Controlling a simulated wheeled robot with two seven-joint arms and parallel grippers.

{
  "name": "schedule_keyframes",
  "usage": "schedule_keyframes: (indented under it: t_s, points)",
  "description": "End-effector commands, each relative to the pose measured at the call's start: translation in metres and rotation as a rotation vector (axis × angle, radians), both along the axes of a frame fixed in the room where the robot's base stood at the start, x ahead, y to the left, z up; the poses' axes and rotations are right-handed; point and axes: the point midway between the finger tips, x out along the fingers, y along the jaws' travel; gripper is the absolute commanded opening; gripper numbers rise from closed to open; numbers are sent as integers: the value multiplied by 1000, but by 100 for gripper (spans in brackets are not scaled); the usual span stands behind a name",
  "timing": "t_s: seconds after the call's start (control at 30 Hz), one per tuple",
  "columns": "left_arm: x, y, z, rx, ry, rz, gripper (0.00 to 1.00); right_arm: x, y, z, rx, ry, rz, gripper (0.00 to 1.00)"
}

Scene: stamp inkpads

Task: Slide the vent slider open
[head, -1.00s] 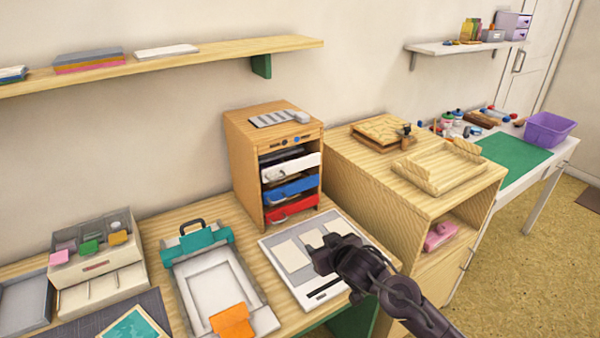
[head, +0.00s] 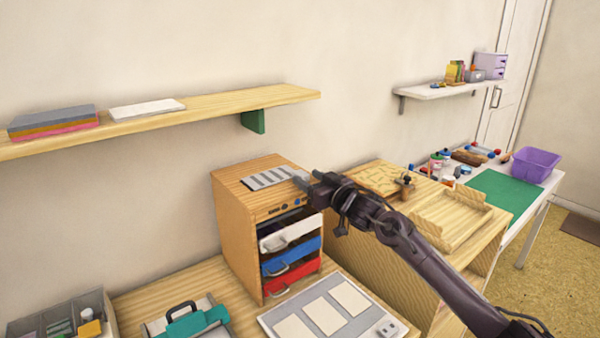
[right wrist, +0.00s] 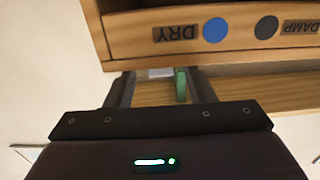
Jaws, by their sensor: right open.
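The grey slatted vent (head: 268,178) lies on top of the wooden cabinet (head: 235,220). My right gripper (head: 303,182) is open at the vent's right end, by the cabinet's upper front edge, and covers the slider there in the head view. In the right wrist view the two fingers (right wrist: 160,88) are apart. A small pale piece (right wrist: 160,73) shows between them; I cannot tell whether it is the slider or touches a finger. The cabinet front there carries upside-down labels, DRY (right wrist: 177,34) and DAMP (right wrist: 300,27). My left gripper is not in view.
White, blue and red drawers (head: 290,262) sit below the gripper in the cabinet. A wall shelf (head: 210,112) with a green bracket (head: 253,121) is above and behind. A lower wooden cabinet holding a tray (head: 450,220) stands to the right, under my right arm.

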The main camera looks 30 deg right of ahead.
Motion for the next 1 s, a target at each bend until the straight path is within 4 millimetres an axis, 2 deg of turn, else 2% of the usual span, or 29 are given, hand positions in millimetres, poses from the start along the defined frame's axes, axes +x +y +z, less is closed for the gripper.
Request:
schedule_keyframes:
  t_s: [0.2, 0.3, 0.4, 0.7, 1.0]
  points:
    - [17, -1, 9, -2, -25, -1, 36, 27, 2, 2, 2, -1, -1, 49]
    - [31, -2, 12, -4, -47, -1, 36, 34, 3, 1, 0, 0, 0, 49]
    - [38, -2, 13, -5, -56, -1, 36, 38, 4, 0, -1, 1, 0, 49]
    - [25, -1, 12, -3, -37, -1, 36, 39, 4, -1, -2, 2, 1, 49]
    - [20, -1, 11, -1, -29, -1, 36, 39, 4, -1, -2, 2, 1, 10]
